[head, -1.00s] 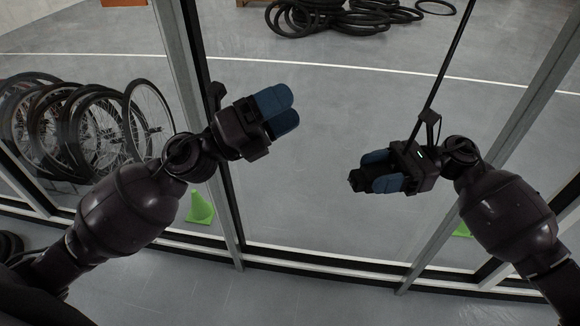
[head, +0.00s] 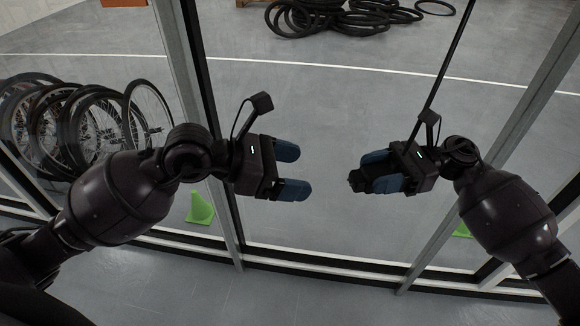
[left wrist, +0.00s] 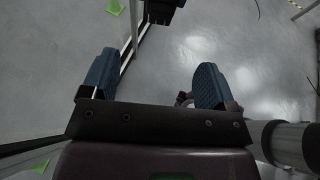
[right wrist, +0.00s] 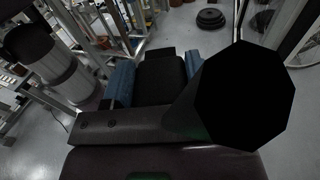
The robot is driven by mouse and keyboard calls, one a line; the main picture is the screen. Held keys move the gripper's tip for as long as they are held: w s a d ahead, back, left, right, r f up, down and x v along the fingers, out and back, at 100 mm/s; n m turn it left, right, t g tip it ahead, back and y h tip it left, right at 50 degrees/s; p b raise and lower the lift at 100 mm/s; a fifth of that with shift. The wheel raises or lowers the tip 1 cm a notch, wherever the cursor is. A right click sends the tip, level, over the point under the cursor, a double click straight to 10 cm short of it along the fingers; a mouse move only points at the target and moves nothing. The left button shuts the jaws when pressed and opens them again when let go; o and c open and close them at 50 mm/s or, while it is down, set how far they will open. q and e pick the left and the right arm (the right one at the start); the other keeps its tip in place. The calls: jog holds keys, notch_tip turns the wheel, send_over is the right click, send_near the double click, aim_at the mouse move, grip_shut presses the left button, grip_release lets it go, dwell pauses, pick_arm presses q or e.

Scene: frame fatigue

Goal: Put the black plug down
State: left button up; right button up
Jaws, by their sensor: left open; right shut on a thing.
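The black plug (head: 357,181) is in my right gripper (head: 372,172), off the floor on the right of the head view. In the right wrist view the plug (right wrist: 160,78) is a dark block between the blue fingers, which are shut on it. My left gripper (head: 300,170) is open and empty, left of the plug and apart from it, its fingers pointing right. In the left wrist view its two blue fingers (left wrist: 155,72) are spread wide with only floor between them.
Metal-framed glass panels (head: 215,150) cross the view. Bicycle wheels (head: 85,125) stand in a rack at left, with a green cone (head: 200,208) near the frame. Tyres (head: 335,18) lie at the back. A long dark rod (head: 448,60) rises by my right gripper. The middle floor is clear.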

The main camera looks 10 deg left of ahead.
aim_at(352, 180)
pick_arm(q)
jog(key=x, duration=1.1)
jog(key=shift+w+d, duration=0.2)
jog(key=shift+d, duration=0.05)
jog(key=shift+c, duration=0.2)
jog(key=c, duration=0.9)
jog(key=shift+c, duration=0.5)
pick_arm(e)
jog(key=o, duration=1.1)
